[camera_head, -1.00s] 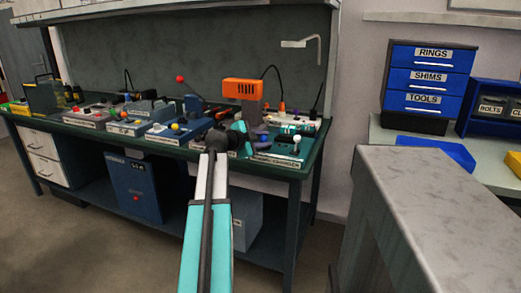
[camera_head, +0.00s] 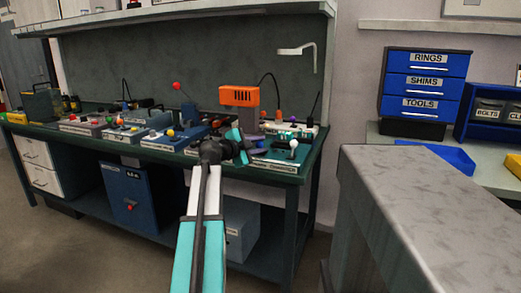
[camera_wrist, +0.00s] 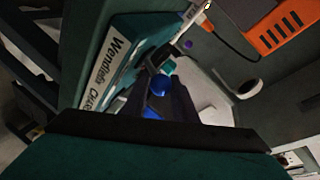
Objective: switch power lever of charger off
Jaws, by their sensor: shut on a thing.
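The charger (camera_head: 285,160) is a low teal box with a white label strip at the right end of the bench. An upright lever with a white ball (camera_head: 293,144) stands on it. In the wrist view its label (camera_wrist: 115,65) shows tilted at the left. My gripper (camera_head: 246,152) is at the charger's left side, left of the white ball. In the wrist view my dark fingers (camera_wrist: 160,100) are shut on a blue ball knob (camera_wrist: 158,84). The knob's base is hidden by the fingers, and in the head view the knob is covered by my gripper.
An orange-topped unit (camera_head: 239,96) stands behind my gripper. Several boxes with coloured knobs line the bench to the left, one with a red ball (camera_head: 176,85) on a thin stem. A grey block (camera_head: 430,190) stands at the front right, beyond a floor gap.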

